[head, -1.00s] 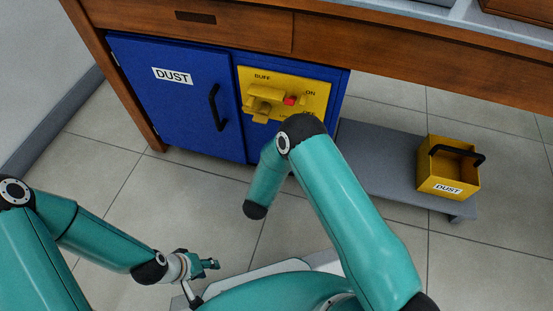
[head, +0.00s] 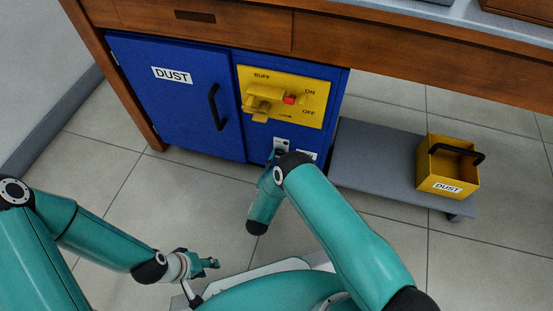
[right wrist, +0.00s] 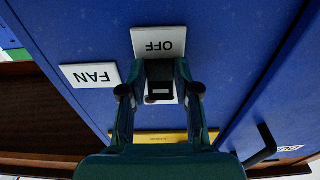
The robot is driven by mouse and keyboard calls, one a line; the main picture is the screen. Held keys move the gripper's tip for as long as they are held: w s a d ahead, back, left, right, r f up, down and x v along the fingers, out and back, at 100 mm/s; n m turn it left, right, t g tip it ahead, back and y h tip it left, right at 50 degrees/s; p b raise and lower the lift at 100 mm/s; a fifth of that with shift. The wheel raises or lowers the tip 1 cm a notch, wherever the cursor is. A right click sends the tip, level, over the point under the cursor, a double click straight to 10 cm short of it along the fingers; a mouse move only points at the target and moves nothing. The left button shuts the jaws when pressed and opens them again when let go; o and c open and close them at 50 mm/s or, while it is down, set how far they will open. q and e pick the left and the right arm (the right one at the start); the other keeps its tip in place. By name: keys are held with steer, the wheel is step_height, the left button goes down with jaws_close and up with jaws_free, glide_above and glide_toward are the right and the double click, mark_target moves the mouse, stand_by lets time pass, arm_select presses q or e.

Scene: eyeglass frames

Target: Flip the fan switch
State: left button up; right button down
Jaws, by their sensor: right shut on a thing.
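The fan switch is a dark block (right wrist: 160,72) on a white plate (right wrist: 172,40) that reads OFF. A white FAN label (right wrist: 90,75) sits beside the plate on the blue cabinet. In the right wrist view the lettering is upside down. My right gripper (right wrist: 160,90) has one finger on each side of the dark block and is shut on it. The head view shows the plate (head: 281,143) below the yellow panel, partly covered by my right gripper (head: 274,156). My left gripper (head: 210,264) hangs low at the left, away from the cabinet; its opening is unclear.
The blue cabinet has a DUST door (head: 165,110) with a black handle (head: 217,107). The yellow panel (head: 315,92) carries a red knob (head: 289,99) and a protruding yellow part (head: 262,103). A yellow DUST bin (head: 440,178) stands on a grey shelf (head: 370,165) at right.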

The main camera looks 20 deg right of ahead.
steer(key=c, duration=0.8)
jaws_free()
steer(key=shift+c, duration=0.2)
steer(key=shift+a, duration=0.1)
steer(key=v, duration=0.7)
steer(key=shift+s+a, duration=0.15)
steer(key=shift+a, duration=0.05)
steer(key=shift+d, duration=0.1)
